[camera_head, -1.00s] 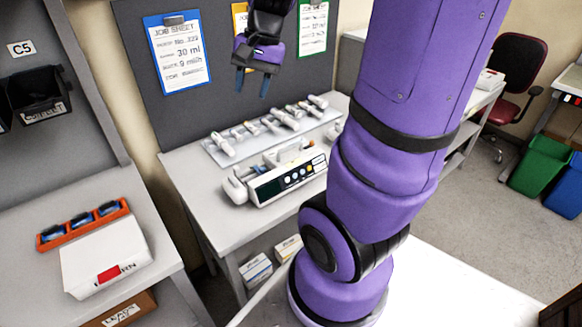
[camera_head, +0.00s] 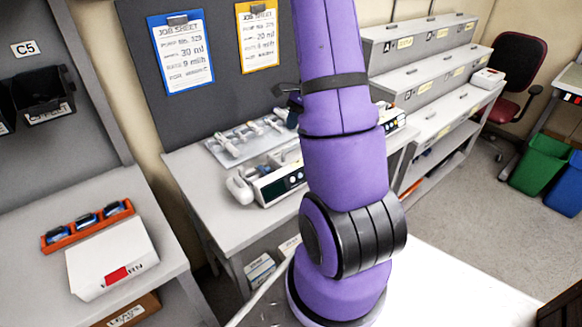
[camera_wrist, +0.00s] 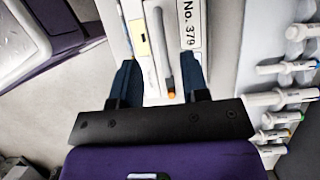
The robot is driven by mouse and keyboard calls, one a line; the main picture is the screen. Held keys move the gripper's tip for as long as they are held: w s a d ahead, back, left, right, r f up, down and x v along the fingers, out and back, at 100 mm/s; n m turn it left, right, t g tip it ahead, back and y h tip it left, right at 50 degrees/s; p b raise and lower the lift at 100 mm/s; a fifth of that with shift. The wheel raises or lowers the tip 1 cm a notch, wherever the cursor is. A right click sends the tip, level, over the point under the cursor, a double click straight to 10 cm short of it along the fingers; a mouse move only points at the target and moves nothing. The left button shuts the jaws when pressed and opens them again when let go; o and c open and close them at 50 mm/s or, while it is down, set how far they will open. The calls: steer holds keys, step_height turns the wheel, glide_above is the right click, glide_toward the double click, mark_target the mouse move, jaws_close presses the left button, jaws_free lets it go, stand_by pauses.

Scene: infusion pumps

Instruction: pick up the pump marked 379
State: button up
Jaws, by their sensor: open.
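A white pump with a label (camera_wrist: 190,25) reading No. 379 lies under my gripper (camera_wrist: 160,65) in the wrist view. My gripper is open, with one blue finger on each side of a slim grey bar (camera_wrist: 163,70) with an orange tip; contact cannot be told. In the head view a white pump (camera_head: 242,188) with a dark front panel stands on the table before a syringe tray (camera_head: 222,158); my arm hides its right part. Another pump (camera_head: 394,119) shows partly behind my arm. No pump number is readable there, and my gripper is mostly hidden.
Several syringes (camera_wrist: 285,98) lie close beside the pump in the wrist view. Job sheets (camera_head: 183,50) hang on the grey back panel. Stepped drawers (camera_head: 425,68) stand at right. The left bench holds an orange rack (camera_head: 88,227) and a white box (camera_head: 110,258).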

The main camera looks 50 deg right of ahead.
mark_target(290, 149)
steer(key=x, duration=0.8)
steer(key=shift+d+f, duration=0.1)
jaws_close()
stand_by(1.4)
